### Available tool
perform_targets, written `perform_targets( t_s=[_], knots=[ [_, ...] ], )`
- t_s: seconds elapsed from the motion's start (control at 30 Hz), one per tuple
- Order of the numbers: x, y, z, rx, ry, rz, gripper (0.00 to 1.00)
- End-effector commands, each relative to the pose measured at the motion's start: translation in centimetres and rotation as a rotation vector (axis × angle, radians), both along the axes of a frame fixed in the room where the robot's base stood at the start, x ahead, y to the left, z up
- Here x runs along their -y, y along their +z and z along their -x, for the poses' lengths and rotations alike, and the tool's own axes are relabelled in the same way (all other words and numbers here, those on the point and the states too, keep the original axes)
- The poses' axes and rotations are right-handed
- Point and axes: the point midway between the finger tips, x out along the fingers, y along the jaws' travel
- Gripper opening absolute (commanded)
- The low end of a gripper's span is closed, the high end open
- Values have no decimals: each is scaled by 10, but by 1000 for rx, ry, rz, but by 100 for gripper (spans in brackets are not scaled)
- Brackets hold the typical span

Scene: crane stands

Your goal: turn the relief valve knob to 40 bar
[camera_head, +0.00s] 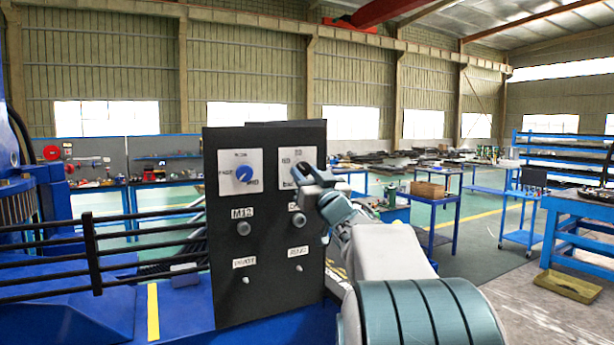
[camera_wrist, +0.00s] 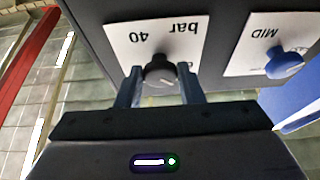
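The relief valve knob (camera_wrist: 160,71) is dark and round, on a white plate (camera_wrist: 122,40) marked "40" and "bar", upside down in the wrist view. A further mark beside the knob is partly hidden by a finger. My gripper (camera_wrist: 161,86) has its fingers on either side of the knob, with a small gap showing between them and it; whether the fingertips touch it is unclear. In the head view my gripper (camera_head: 308,175) is at the right-hand plate (camera_head: 297,158) of the black panel and hides the knob. The knob's pointer direction is not clear.
A blue knob (camera_head: 243,174) on a white plate sits left on the same black panel (camera_head: 265,250). Below are small round buttons with labels such as M12 and PIVOT. Black rails (camera_head: 95,250) stand left. Blue tables and carts stand behind to the right.

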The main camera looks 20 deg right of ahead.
Motion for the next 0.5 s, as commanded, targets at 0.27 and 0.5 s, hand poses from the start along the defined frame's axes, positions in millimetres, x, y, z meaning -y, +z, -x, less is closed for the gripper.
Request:
perform_targets(
  t_s=[0.27, 0.5],
  knots=[
    [1, -1, 0, 1, -1, 26, 11],
    [2, -1, 0, 5, -1, 141, 11]
  ],
)
